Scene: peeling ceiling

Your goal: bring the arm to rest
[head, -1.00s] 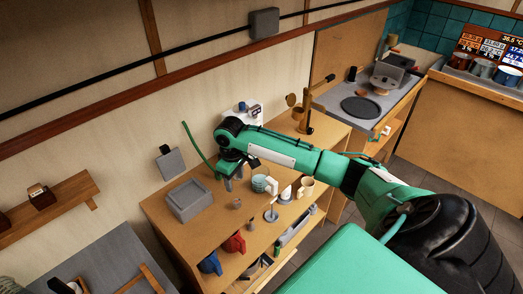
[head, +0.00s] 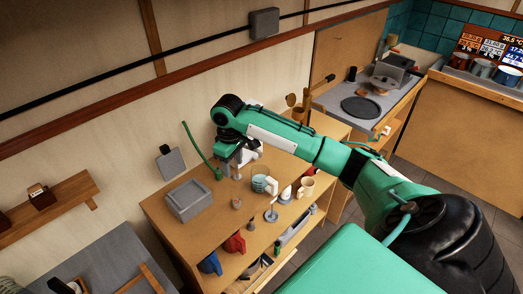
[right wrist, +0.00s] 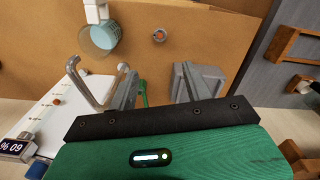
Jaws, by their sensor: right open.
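My right gripper (head: 238,160) is above the back of the wooden worktop (head: 165,215), near the wall, with its arm reaching in from the right. In the right wrist view its two grey fingers (right wrist: 158,88) are apart with nothing held between them. A blue-green cup (head: 259,184) stands to the right of the gripper in the head view. It also shows in the right wrist view (right wrist: 100,38). A small cup (head: 237,203) stands in front of it. My left gripper is not in view.
A grey box (head: 188,205) lies left of the gripper, and a thin green stalk (head: 200,150) rises beside the gripper. A white machine with a display (right wrist: 45,125) is close to the gripper in the wrist view. The wall is behind.

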